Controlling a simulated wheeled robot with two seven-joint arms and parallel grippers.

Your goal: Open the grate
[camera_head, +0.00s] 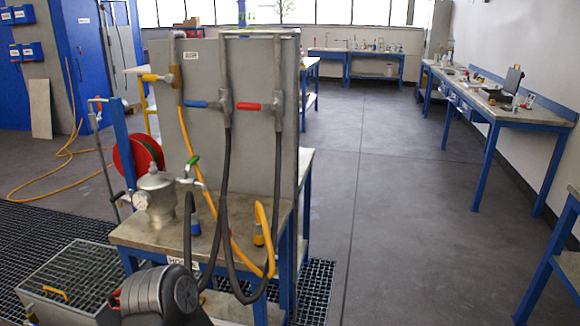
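A metal grate (75,275) lies flat on top of a low grey box at the lower left. A small yellow handle (55,293) shows near its front left side. The grate appears to be down, level with the box's rim. A dark grey rounded link of my own arm shows at the bottom, just right of the box, and hides part of its right side. Neither of my grippers can be made out in this view.
A dark floor grating (35,235) surrounds the box. A blue-legged stand (225,232) right of the box bears a metal vessel (157,197), hoses and an upright panel (255,125). A yellow hose (75,140) lies at left. Open floor (395,200) is right of the stand.

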